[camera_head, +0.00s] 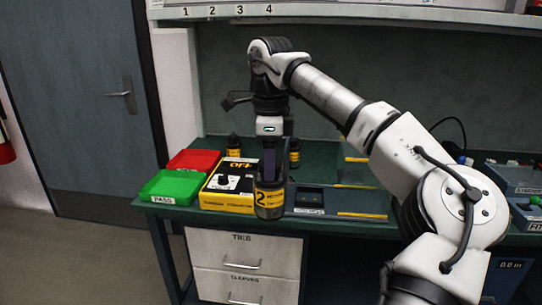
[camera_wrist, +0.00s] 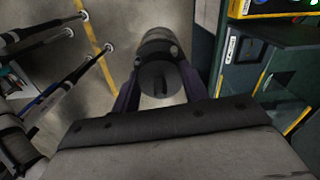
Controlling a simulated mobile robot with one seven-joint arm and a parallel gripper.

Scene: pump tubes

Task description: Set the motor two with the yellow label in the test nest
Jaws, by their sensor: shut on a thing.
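The motor with the yellow label marked 2 (camera_head: 268,200) hangs upright in my gripper (camera_head: 268,172), at the bench's front edge. In the wrist view the motor (camera_wrist: 158,80) is between the two fingers of my gripper (camera_wrist: 160,92), with pale floor behind it, so it appears to be in front of the bench. My gripper is shut on it. A dark, labelled recessed fixture (camera_head: 311,197), which looks like the test nest, lies on the bench just right of the motor. Its small label is hard to read. No motor shows in it.
A yellow box (camera_head: 228,184), a green PASS tray (camera_head: 170,186) and a red tray (camera_head: 193,160) stand left. Two dark yellow-banded cylinders stand behind, one at left (camera_head: 233,146), one at right (camera_head: 294,153). Several dark rods (camera_wrist: 62,85) show left in the wrist view.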

